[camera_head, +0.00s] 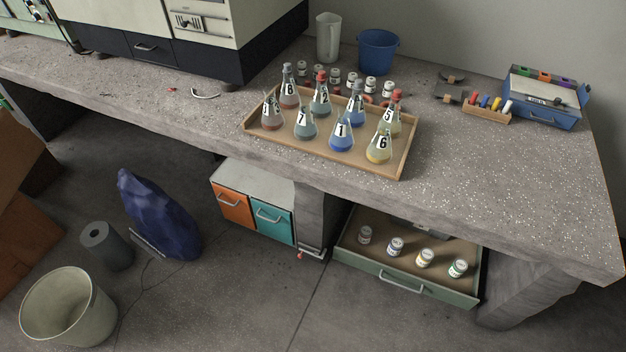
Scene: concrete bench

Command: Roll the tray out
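A shallow pull-out tray (446,293) with a green front and a metal handle (400,283) is under the bench at the lower right. It sticks out from below the bench top, and its back part is hidden under the bench. A separate wooden tray (342,162) on the bench holds several numbered flasks. Neither of my grippers is in view.
Orange and teal drawers (272,220) and a bench leg (313,215) are left of the pull-out tray. Another leg (525,292) is right of it. A blue bag (158,215), grey roll (106,246) and bin (68,308) stand left. Floor (345,320) before the tray is clear.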

